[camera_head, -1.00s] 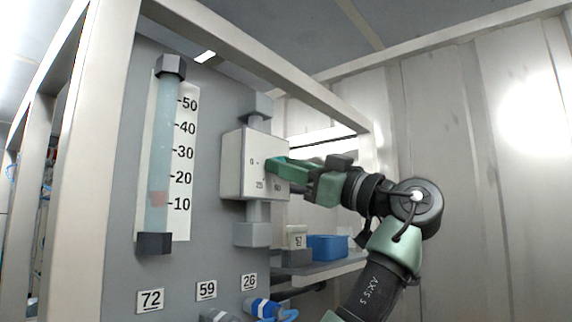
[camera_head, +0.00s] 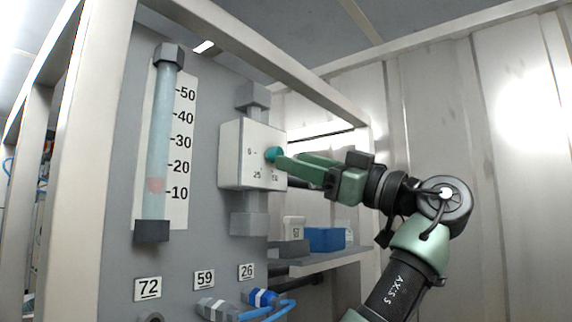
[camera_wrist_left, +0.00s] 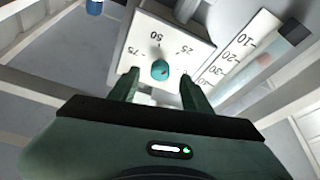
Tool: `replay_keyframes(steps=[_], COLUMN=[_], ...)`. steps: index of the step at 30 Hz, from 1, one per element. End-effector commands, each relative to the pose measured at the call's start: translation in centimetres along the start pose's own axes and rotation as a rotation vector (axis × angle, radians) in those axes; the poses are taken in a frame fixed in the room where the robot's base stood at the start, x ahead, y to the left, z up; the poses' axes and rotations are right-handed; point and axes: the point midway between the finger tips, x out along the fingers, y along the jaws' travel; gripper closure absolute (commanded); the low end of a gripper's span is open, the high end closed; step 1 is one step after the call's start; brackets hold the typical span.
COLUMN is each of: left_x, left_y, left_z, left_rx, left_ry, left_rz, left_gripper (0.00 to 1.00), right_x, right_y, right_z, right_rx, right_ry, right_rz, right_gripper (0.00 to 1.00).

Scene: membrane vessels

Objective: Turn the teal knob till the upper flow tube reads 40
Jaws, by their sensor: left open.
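The teal knob (camera_head: 272,155) sits on the front of a white valve box (camera_head: 238,155) on the grey panel. It also shows in the left wrist view (camera_wrist_left: 160,70), beside the dial numbers 25, 50 and 75. My left gripper (camera_head: 284,162) is open, its fingertips close in front of the knob. In the left wrist view the knob appears between the two spread fingers (camera_wrist_left: 159,82), with nothing gripped. The flow tube (camera_head: 161,115) stands upright on the panel. Its reddish float (camera_head: 156,185) sits a little above the 10 mark. My right gripper is not in view.
Number plates 72 (camera_head: 148,289), 59 (camera_head: 204,280) and 26 (camera_head: 246,272) are low on the panel. Blue fittings and hoses (camera_head: 262,299) stick out below. A blue box (camera_head: 325,239) stands on a shelf behind. A pale frame post (camera_head: 95,160) stands left of the panel.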

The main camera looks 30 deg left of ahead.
Motion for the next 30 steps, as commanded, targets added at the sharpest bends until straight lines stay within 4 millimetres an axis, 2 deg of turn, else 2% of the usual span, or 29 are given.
replay_keyframes(steps=[3, 9, 25, 28, 30], left_x=[-2.1, -3.7, -3.8, -4.0, -4.3], left_y=[0.0, 0.0, 0.1, 1.0, 2.6], left_z=[0.1, 0.0, 0.1, 1.3, 3.4], left_rx=[0.0, -0.002, 0.0, 0.031, 0.084], left_ry=[0.001, 0.001, 0.0, -0.004, -0.01], left_rz=[0.003, 0.0, 0.001, 0.023, 0.064], left_gripper=[0.51, 0.51, 0.51, 0.51, 0.51], right_x=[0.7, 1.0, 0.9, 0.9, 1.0], right_y=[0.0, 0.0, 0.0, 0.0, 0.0], right_z=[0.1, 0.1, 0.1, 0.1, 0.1], right_rx=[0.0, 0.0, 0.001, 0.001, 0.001], right_ry=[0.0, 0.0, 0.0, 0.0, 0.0], right_rz=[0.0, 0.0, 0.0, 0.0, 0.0], right_gripper=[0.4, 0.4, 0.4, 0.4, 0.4])
